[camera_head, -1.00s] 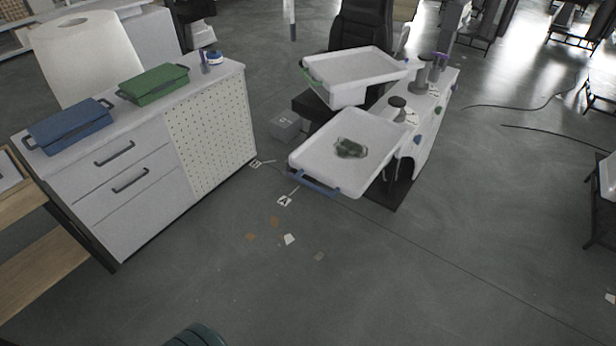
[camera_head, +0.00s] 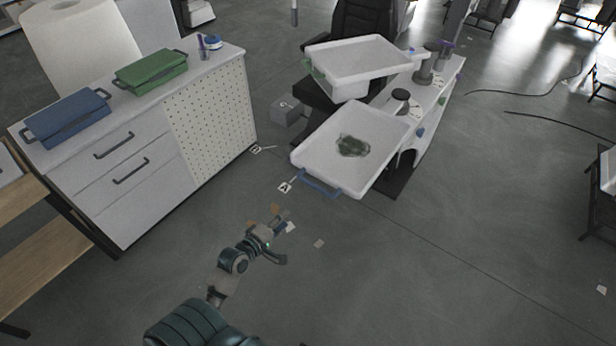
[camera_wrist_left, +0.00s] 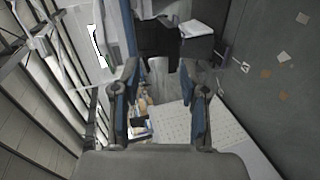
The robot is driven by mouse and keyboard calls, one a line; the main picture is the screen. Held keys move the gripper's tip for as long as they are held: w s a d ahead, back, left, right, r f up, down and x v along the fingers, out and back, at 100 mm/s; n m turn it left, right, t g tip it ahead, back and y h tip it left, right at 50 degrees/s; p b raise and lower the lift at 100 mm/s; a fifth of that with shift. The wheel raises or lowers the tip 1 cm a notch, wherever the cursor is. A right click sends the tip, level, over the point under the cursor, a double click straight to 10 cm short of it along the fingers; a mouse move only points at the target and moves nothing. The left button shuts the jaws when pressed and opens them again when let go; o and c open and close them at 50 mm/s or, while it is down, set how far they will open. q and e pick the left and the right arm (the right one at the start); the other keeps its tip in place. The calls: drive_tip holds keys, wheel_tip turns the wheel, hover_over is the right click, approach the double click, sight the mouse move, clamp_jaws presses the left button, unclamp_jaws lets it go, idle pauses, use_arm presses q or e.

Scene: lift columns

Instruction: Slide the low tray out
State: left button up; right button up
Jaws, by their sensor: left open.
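Two white trays stick out from a white unit in the head view. The nearer tray (camera_head: 318,152) has a blue handle (camera_head: 318,184) on its front edge and sits lower in the picture. A dark green lump (camera_head: 353,146) lies in it. The farther tray (camera_head: 365,57) has a green handle (camera_head: 314,70) and looks empty. My left gripper (camera_head: 284,238) is open and empty, in front of the blue handle and to its lower left, apart from it. Its two fingers also show spread in the left wrist view (camera_wrist_left: 162,103). My right gripper is out of view.
A white cabinet (camera_head: 120,205) with a pegboard side (camera_head: 210,110) stands at left, with a blue box (camera_head: 66,118) and a green box (camera_head: 150,72) on top. A grey box (camera_head: 288,112) is on the floor beside the trays.

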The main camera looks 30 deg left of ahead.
sight(314, 187)
use_arm(q)
wheel_tip(314, 187, up, 4)
drive_tip(key=r, duration=0.1)
drive_tip(key=shift+n+t, duration=0.4)
drive_tip(key=x, duration=1.6)
drive_tip(key=shift+w+d+f, duration=0.2)
drive_tip(key=shift+f, duration=0.2)
drive_tip(key=shift+w+d, duration=0.15)
drive_tip(key=shift+w, duration=0.15)
drive_tip(key=shift+w+d, duration=0.25)
drive_tip(key=shift+d, duration=0.15)
drive_tip(key=shift+s+a+f, duration=0.1)
drive_tip(key=shift+a, duration=0.3)
clamp_jaws()
